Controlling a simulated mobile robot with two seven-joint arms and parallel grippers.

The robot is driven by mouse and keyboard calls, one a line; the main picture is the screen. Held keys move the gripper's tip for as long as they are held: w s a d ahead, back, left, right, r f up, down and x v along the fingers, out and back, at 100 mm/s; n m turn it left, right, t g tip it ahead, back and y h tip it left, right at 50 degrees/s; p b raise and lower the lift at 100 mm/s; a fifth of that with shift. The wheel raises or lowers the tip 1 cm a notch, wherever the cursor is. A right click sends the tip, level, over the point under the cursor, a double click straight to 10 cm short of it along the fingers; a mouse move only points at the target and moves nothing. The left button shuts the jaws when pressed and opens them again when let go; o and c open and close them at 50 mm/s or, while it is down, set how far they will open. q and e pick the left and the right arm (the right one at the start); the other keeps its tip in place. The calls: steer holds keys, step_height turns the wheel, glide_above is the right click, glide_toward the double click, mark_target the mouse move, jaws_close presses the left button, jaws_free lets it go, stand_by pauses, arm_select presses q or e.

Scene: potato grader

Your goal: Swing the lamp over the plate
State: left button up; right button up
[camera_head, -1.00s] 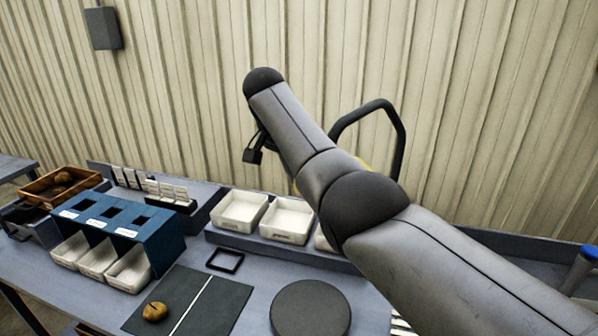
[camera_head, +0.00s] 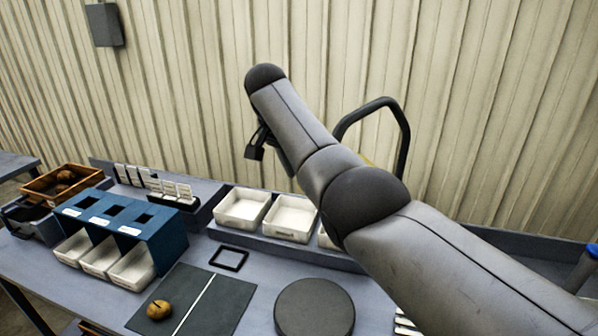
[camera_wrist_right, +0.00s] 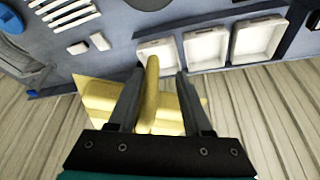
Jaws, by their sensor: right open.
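The lamp shows in the head view as a black bent tube (camera_head: 378,106) against the wall, with a sliver of yellow behind my right arm. In the right wrist view a yellow lamp part (camera_wrist_right: 98,98) with an upright yellow bar (camera_wrist_right: 151,85) is in front of me. My right gripper (camera_wrist_right: 155,76) is open, with its two fingers on either side of that bar; I cannot tell whether they touch it. In the head view my right arm hides most of the lamp. The plate, a dark round disc (camera_head: 314,308), lies on the bench at bottom centre. My left gripper is not in view.
White trays (camera_head: 290,217) stand behind the plate. A blue rack (camera_head: 128,227) with white bins stands left. A dark mat (camera_head: 222,303) with a potato (camera_head: 159,309) lies left of the plate, with a small black frame (camera_head: 229,258) behind. A corrugated wall (camera_head: 200,80) closes the back.

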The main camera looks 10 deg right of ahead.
steer(key=b+v, duration=0.1)
steer(key=v, duration=1.4)
steer(key=shift+s+d, duration=0.1)
